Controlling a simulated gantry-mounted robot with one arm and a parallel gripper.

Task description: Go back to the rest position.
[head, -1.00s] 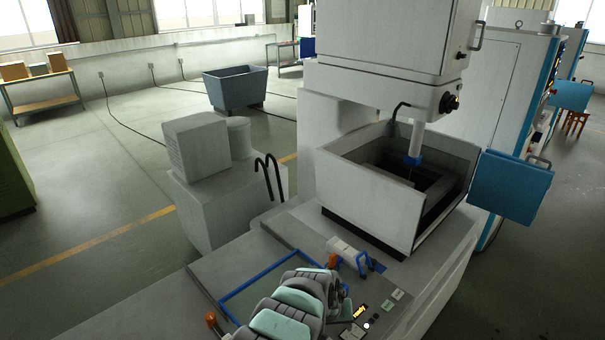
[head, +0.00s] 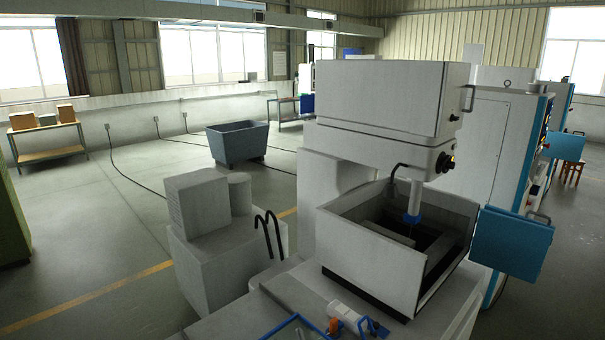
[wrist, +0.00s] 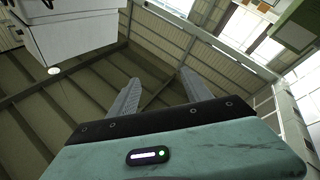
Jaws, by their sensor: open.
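My gripper (wrist: 160,90) shows in the wrist view, with its two grey fingers apart and nothing between them. It points up toward the ceiling beams and roof panels. In the head view my arm and gripper are out of the picture.
The wire erosion machine (head: 385,95) stands at centre right with its open tank (head: 370,262) below the head. A blue panel (head: 512,243) juts out at its right. A blue-framed tray (head: 290,326) and small blue clamps (head: 370,326) lie at the front edge. A grey bin (head: 237,143) stands on open floor behind.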

